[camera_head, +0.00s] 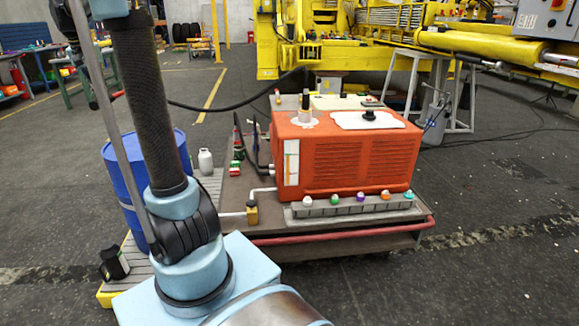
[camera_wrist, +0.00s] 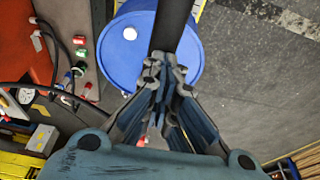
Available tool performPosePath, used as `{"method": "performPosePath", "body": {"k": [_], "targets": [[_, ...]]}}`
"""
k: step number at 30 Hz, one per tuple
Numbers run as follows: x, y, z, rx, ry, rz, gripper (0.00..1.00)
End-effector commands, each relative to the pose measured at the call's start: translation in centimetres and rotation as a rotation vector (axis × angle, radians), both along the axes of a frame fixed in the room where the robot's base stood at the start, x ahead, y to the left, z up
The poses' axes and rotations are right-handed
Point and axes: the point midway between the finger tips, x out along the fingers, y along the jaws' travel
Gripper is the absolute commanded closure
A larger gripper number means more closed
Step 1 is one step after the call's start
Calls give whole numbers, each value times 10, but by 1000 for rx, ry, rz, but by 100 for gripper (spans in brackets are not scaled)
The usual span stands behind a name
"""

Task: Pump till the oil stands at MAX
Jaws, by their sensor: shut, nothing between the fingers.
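The orange-red power unit (camera_head: 345,150) stands on a cart. A white oil gauge panel (camera_head: 292,165) with a coloured strip is on its left front corner. The oil height and any MAX mark are too small to read. A blue drum (camera_head: 117,180) stands left of the cart, partly behind my arm; its top also shows in the wrist view (camera_wrist: 130,60). My gripper (camera_wrist: 163,62) is shut and empty, over the drum in the wrist view, and out of the head view. A black bar runs beyond the fingertips; I cannot tell what it is. No pump handle is clearly identifiable.
Coloured knobs (camera_head: 361,197) line the unit's front ledge. Black hoses and red and green couplings (camera_wrist: 80,46) lie between unit and drum. Yellow machinery (camera_head: 350,55) fills the back. The floor at front right is clear.

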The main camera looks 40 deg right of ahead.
Motion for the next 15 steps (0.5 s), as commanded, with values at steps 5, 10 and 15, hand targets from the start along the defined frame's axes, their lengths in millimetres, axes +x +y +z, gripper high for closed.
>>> {"method": "performPosePath", "body": {"k": [5, 10, 15], "targets": [[0, 0, -18, 0, 0, 0, 100], [0, 0, -34, 0, 0, 0, 100], [0, 0, -51, 0, 0, 0, 100]]}}
